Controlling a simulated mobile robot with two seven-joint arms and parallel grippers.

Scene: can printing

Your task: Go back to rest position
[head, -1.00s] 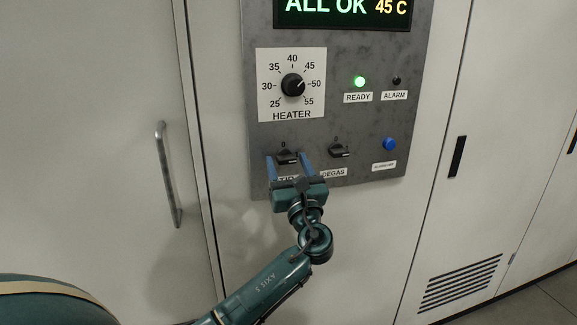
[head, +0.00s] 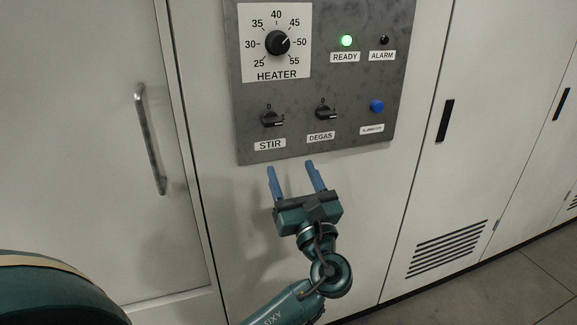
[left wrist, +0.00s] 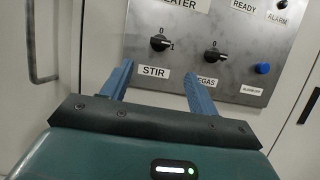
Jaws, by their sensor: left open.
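My left gripper (head: 296,179) is open and empty, just below the lower edge of the grey control panel (head: 240,90) in the head view. Its two blue fingers point up, apart from the panel. The left wrist view shows the same open fingers (left wrist: 158,88) below the STIR knob (left wrist: 160,43) and DEGAS knob (left wrist: 215,56). In the head view the STIR knob (head: 272,119) and the DEGAS knob (head: 325,112) are free of the gripper. The right gripper does not show.
The panel also has a HEATER dial (head: 278,43), a lit green READY lamp (head: 346,40), a dark ALARM lamp (head: 384,40) and a blue button (head: 377,106). A cabinet door handle (head: 150,140) stands out at the left. A vent (head: 447,249) is at the lower right.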

